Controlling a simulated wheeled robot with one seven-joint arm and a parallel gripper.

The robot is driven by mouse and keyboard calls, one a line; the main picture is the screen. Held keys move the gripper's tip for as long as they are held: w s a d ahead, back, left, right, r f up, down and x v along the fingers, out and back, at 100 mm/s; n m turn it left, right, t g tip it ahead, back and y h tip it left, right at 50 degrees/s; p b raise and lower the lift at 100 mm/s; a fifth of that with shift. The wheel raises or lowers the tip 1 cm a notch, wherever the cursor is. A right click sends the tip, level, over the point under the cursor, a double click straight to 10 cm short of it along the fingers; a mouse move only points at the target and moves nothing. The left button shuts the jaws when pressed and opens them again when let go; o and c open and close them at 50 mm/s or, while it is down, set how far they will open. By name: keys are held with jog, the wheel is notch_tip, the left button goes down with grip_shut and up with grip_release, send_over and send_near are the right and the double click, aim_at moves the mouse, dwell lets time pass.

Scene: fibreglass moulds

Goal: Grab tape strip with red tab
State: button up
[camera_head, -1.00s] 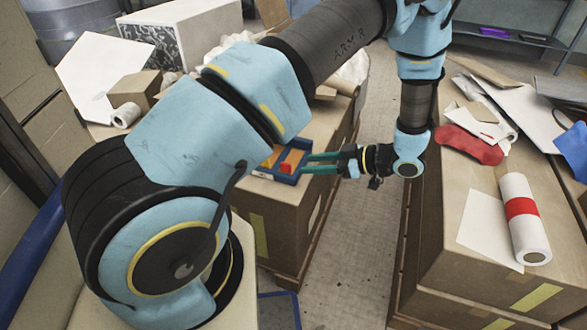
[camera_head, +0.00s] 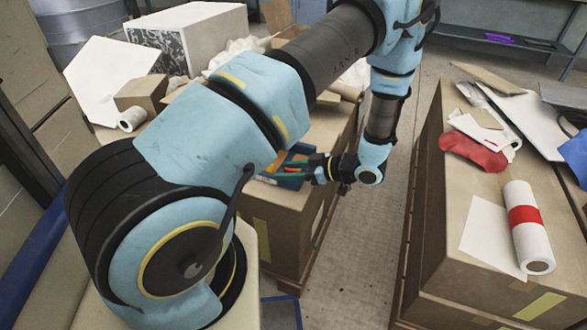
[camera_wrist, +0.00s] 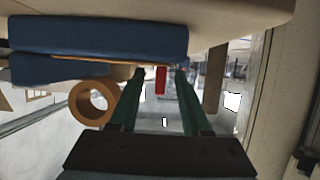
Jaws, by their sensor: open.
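A red tab (camera_wrist: 160,82) shows in the wrist view, between the two green fingers of my gripper (camera_wrist: 160,73). The fingers are apart, and I cannot tell how far beyond or beside them the tab lies. The blue tray (camera_wrist: 100,36) fills the upper left of the wrist view, close to the left finger. In the head view my gripper (camera_head: 287,169) reaches left over the blue tray (camera_head: 285,183) on a cardboard box. A bit of red (camera_head: 291,170) shows by the fingers. My arm hides most of the tray, and the tape strip itself is not clear.
A brown tape ring (camera_wrist: 93,103) shows left of the fingers in the wrist view. Crumpled white material and a small carton (camera_head: 138,92) lie behind. Another box on the right bears a white roll with a red band (camera_head: 525,215) and a red piece (camera_head: 472,151). Floor separates the boxes.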

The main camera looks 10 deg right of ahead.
grip_shut()
dwell(0.6)
